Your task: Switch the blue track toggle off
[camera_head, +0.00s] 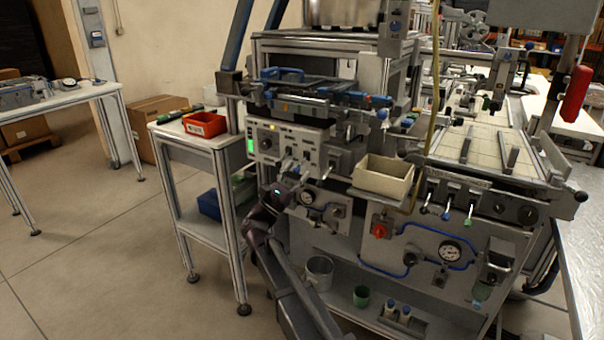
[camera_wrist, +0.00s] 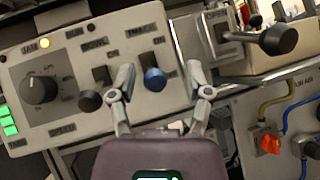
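The blue track toggle (camera_wrist: 155,79) sits on a grey control panel (camera_wrist: 60,60) in the wrist view, under labels that appear to read "TRACK" and "ON". Its round blue knob hangs below its dark slot. My gripper (camera_wrist: 161,76) is open, with one finger to the left of the blue knob and one to the right, with gaps on both sides. Whether the fingertips are at the knob's depth is unclear.
A black-knobbed toggle (camera_wrist: 90,100) sits just left of my left finger. A black-knobbed lever (camera_wrist: 278,39) sticks out at right. A beige bin (camera_head: 382,178) stands right of my gripper.

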